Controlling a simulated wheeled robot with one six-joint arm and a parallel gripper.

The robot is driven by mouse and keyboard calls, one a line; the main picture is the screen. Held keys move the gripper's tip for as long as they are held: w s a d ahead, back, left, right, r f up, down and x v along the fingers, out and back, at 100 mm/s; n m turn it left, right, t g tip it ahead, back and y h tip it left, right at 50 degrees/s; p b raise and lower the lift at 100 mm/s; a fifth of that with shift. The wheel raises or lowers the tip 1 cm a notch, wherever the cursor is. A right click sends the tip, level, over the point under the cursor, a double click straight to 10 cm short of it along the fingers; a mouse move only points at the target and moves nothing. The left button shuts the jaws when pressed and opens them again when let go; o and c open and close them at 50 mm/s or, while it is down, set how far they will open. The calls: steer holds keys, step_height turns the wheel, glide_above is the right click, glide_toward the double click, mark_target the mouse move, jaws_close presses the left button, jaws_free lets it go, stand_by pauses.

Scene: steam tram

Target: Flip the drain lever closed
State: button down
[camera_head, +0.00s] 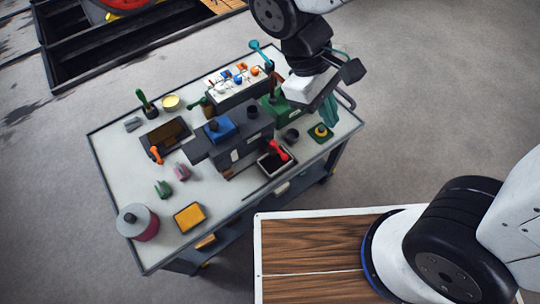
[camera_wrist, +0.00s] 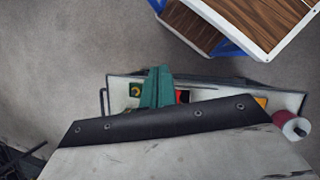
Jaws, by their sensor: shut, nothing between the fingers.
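Several levers show on the cart in the head view, and I cannot tell for certain which is the drain lever. A red lever (camera_head: 278,150) leans over a small dark tray at the front edge, and red also shows in the wrist view (camera_wrist: 183,97). A teal handle (camera_head: 262,52) rises at the back. My gripper (camera_head: 328,116) has teal fingers, shut and empty, over the cart's right end. The fingers show in the wrist view (camera_wrist: 158,86) too, apart from the red part.
The cart (camera_head: 108,150) carries a dark block machine (camera_head: 240,146), a white button panel (camera_head: 238,82), a green and yellow pad (camera_head: 320,133), a yellow tray (camera_head: 190,217) and a red drum (camera_head: 138,223). The floor to the right is clear.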

mark_target(279, 151)
steer(key=a+f+n+t+h, duration=0.3)
steer(key=a+f+n+t, duration=0.5)
steer(key=a+f+n, duration=0.7)
steer(key=a+f, duration=0.5)
steer(key=f, duration=0.3)
steer(key=shift+w+h, duration=0.25)
steer(key=shift+h, duration=0.15)
steer(key=shift+d, duration=0.15)
steer(key=x, duration=0.4)
steer(key=r+x, duration=0.1)
steer(key=x, duration=0.2)
steer(key=w+d+x, duration=0.1)
steer(key=x, duration=0.3)
steer(key=shift+w+d+r, duration=0.1)
steer(key=shift+d+r, duration=0.05)
steer(key=shift+d, duration=0.1)
steer(key=shift+w+d+r, duration=0.1)
steer(key=shift+w+d, duration=0.25)
steer(key=shift+d, duration=0.1)
